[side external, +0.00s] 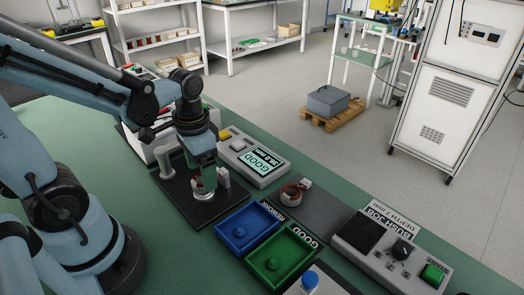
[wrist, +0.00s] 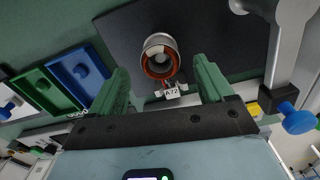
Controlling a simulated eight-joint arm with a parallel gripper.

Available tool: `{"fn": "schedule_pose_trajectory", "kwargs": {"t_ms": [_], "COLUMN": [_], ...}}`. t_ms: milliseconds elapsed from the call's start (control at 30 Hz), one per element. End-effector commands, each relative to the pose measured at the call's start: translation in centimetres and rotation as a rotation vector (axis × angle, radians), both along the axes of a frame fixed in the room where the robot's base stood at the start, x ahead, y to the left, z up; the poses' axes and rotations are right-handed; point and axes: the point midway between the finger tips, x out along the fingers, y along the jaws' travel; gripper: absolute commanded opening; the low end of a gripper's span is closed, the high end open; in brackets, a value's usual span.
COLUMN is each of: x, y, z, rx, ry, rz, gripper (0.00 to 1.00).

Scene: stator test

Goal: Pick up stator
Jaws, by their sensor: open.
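A stator (wrist: 160,58), a metal ring with copper windings, shows in the wrist view on a black plate (wrist: 118,32). A white connector tag (wrist: 172,92) reading A72 is attached to it. My gripper (wrist: 161,70) is open, its two green fingers apart on either side of the stator's place in the picture. In the side view my gripper (side external: 203,178) points down over the black plate (side external: 181,201), with the stator (side external: 198,190) at its fingertips, partly hidden. I cannot tell whether the fingers touch it.
A blue tray (side external: 226,241) and a green tray (side external: 259,270) lie right of the black plate. A tester with a lit GOOD display (side external: 261,160) stands behind. A control box with a green button (side external: 434,274) is at the right. A grey post (side external: 164,163) rises beside my gripper.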

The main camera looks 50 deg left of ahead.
Motion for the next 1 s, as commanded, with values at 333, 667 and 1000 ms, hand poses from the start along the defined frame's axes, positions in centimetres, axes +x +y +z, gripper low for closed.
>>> {"fn": "schedule_pose_trajectory", "kwargs": {"t_ms": [333,667,1000], "x": [0.0,0.0,0.0], "y": [0.1,0.1,0.1], "z": [-2.7,-3.0,-3.0], "rx": [0.000,0.000,0.000], "ry": [0.000,0.000,0.000], "rz": [-0.001,-0.001,0.000], "gripper": [0.80,0.80,0.28]}}
